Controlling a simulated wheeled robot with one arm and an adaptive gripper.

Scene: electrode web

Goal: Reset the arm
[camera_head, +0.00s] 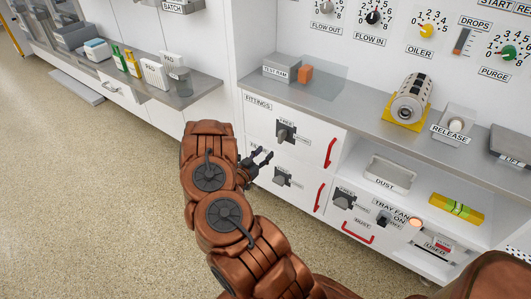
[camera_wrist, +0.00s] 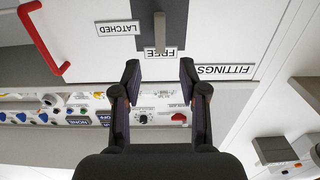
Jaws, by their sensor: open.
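My arm (camera_head: 228,218) is copper-coloured and reaches up from the bottom of the head view, bent in front of the white cabinet. My gripper (camera_head: 262,163) is at its end, pointing right, beside the drawer fronts under the counter. In the wrist view my gripper (camera_wrist: 160,78) has two dark fingers set apart with nothing between them. The drawer marked FITTINGS (camera_head: 260,118) shows upside down in the wrist view, with its latch (camera_wrist: 162,30) and FREE label beyond the fingertips. I cannot tell whether the fingers touch the cabinet.
Red handles (camera_head: 330,152) stick out from the drawers. The counter holds an orange block (camera_head: 305,75), a metal cylinder on a yellow base (camera_head: 411,100) and a release button (camera_head: 456,125). A dust tray (camera_head: 390,171) and a yellow level (camera_head: 456,209) lie lower right.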

